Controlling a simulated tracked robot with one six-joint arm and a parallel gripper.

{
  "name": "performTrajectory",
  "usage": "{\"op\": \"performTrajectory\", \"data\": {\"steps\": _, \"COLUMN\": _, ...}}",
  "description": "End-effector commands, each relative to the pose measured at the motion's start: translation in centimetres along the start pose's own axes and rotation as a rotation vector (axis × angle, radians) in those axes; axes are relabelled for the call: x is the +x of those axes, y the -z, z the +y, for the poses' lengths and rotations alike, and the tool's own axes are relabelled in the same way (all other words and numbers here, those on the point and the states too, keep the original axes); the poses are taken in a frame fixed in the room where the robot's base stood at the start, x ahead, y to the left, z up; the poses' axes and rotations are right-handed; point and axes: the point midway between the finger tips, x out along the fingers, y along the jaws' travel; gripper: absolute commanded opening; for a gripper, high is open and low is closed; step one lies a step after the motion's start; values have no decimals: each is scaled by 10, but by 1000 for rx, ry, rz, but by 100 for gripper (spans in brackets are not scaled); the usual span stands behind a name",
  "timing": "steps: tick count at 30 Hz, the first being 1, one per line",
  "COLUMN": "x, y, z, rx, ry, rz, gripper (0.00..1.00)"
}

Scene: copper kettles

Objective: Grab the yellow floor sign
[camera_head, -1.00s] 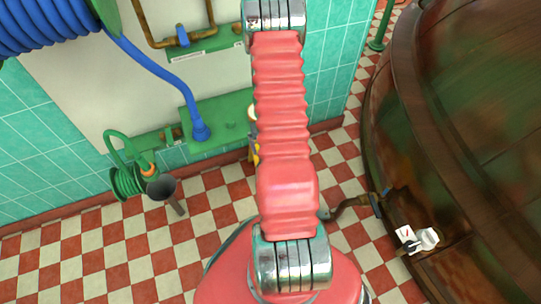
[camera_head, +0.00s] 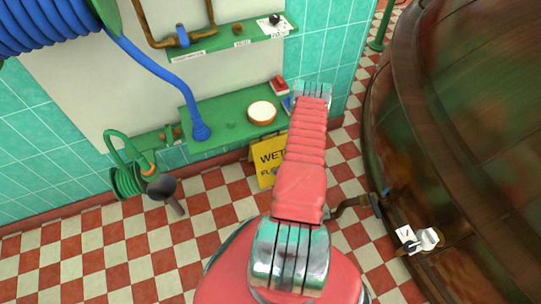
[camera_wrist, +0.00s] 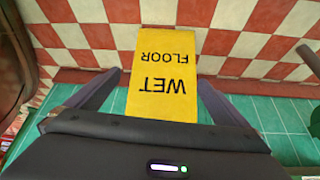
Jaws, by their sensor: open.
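The yellow floor sign (camera_head: 265,160) stands on the checkered floor against the tiled wall, in the middle of the head view. My arm covers its right part there. In the wrist view the sign (camera_wrist: 163,70) is large and upside down, with "WET FLOOR" in black letters. My gripper (camera_wrist: 159,78) is open. Its two dark fingers lie to the left and right of the sign in the picture, with a gap on each side. I cannot tell how far the sign reaches in depth between the fingers. The gripper is hidden behind my arm in the head view.
A green shelf (camera_head: 225,118) with a white-topped round bowl (camera_head: 262,112) is above and beside the sign. A large copper kettle (camera_head: 460,130) fills the right side. The floor at left is clear.

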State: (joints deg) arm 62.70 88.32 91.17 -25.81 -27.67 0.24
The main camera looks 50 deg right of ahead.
Motion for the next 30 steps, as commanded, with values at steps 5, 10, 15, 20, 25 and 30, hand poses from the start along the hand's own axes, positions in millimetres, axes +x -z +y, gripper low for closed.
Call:
{"op": "performTrajectory", "data": {"steps": 5, "x": 28, "y": 12, "z": -1, "rx": -15, "ry": 28, "rz": 211, "gripper": 100}}
{"op": "performTrajectory", "data": {"steps": 10, "x": 25, "y": 61, "z": -5, "rx": -51, "ry": 56, "rz": 452, "gripper": 100}}
{"op": "performTrajectory", "data": {"steps": 15, "x": 6, "y": 103, "z": -8, "rx": -76, "ry": 78, "rz": 627, "gripper": 100}}
{"op": "performTrajectory", "data": {"steps": 20, "x": -2, "y": 115, "z": -10, "rx": -78, "ry": 84, "rz": 682, "gripper": 100}}
{"op": "performTrajectory", "data": {"steps": 25, "x": -3, "y": 116, "z": -10, "rx": -78, "ry": 84, "rz": 684, "gripper": 100}}
{"op": "performTrajectory", "data": {"steps": 30, "x": -2, "y": 116, "z": -10, "rx": -78, "ry": 84, "rz": 683, "gripper": 100}}
